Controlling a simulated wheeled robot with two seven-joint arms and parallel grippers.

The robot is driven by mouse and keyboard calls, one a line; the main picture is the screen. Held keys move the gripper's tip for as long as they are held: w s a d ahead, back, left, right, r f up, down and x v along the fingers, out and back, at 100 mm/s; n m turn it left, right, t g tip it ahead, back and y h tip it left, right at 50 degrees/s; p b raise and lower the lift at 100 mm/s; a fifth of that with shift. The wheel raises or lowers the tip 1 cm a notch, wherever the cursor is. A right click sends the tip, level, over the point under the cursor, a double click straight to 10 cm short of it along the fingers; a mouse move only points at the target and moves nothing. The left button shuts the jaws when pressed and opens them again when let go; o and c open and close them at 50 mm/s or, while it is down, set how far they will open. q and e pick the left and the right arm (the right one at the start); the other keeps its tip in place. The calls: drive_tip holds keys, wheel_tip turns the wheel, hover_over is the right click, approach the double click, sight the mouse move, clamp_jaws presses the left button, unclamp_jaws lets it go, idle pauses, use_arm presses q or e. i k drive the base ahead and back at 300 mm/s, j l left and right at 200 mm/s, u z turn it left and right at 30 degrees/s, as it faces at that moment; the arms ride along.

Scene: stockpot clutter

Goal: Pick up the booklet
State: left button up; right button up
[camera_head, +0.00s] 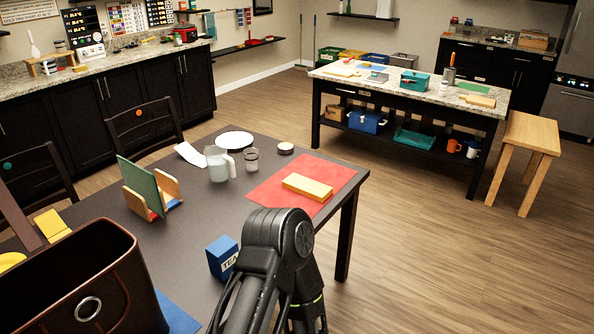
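A thin green panel (140,187), which looks like the booklet, stands upright and slightly tilted in a wooden holder (167,186) on the dark table. A white folded sheet (190,154) lies flat farther back; I cannot tell whether it is a booklet too. One of my black arms rises from the bottom middle, to the right of the holder and apart from it. Only its joint and links show; no fingertips are visible. My other arm is out of view.
A brown bag (83,277) fills the near left. A blue tea box (222,258) stands by my arm. A pitcher (218,166), a glass (251,160), a plate (235,139) and a red mat (262,192) with a yellow-topped block (307,186) occupy the far side.

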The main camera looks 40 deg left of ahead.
sight(306, 187)
drive_tip(key=i+u, duration=0.2)
drive_tip(key=i, duration=0.4)
drive_tip(key=i+l+u, duration=0.15)
drive_tip(key=i, duration=0.45)
drive_tip(key=i+l+u, duration=0.2)
drive_tip(key=i, duration=0.35)
